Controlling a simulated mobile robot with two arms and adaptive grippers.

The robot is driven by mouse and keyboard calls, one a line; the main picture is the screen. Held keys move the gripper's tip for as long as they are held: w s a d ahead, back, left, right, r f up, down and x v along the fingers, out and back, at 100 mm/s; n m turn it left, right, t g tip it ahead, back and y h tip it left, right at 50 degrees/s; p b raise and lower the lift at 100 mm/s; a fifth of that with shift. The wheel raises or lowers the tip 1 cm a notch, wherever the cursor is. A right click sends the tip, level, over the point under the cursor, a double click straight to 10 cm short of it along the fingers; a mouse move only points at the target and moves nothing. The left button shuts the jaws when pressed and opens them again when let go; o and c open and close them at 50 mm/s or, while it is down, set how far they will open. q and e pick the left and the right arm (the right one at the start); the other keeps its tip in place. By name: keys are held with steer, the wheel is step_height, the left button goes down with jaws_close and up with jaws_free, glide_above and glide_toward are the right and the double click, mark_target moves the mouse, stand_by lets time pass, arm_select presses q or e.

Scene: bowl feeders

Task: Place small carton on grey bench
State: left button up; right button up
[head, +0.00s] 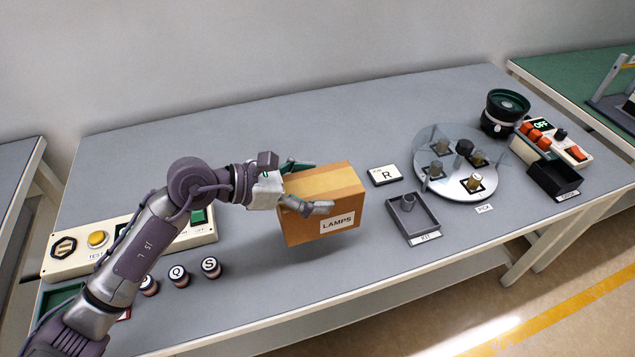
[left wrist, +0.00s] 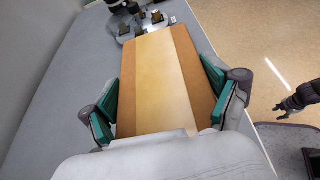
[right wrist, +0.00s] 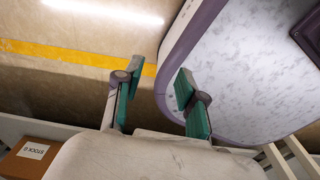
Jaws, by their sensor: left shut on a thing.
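The small carton (head: 325,230), brown with a tan tape strip and a "LAMPS" label, is over the middle of the grey bench (head: 290,125). A soft shadow below suggests it hangs a little above the top. My left gripper (head: 310,186) is shut on it, one finger on each side. In the left wrist view the carton (left wrist: 160,80) fills the space between the green pads of the left gripper (left wrist: 162,95). My right gripper (right wrist: 160,85) is open and empty, away from the bench.
A KIT tray (head: 413,222), an R plate (head: 384,175) and a glass feeder disc (head: 455,190) stand right of the carton. A test panel (head: 75,255) and several labelled pucks (head: 211,267) are at the left. The back of the bench is clear.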

arm_select(q)
steer(key=w, duration=0.1)
steer(key=w+f, duration=0.1)
steer(key=w, duration=0.1)
steer(key=w+f, duration=0.1)
steer(key=shift+w+a+f, duration=0.1)
steer(key=shift+w+f, duration=0.25)
steer(key=shift+w, duration=0.05)
step_height(320, 180, down, 4)
steer(key=shift+p, duration=0.35)
arm_select(e)
steer(key=shift+w+r, duration=0.4)
steer(key=shift+w, duration=0.4)
arm_select(q)
steer(key=shift+f, duration=0.15)
steer(key=o, duration=1.2)
arm_select(e)
steer(key=shift+a+f, duration=0.15)
steer(key=shift+a, duration=0.05)
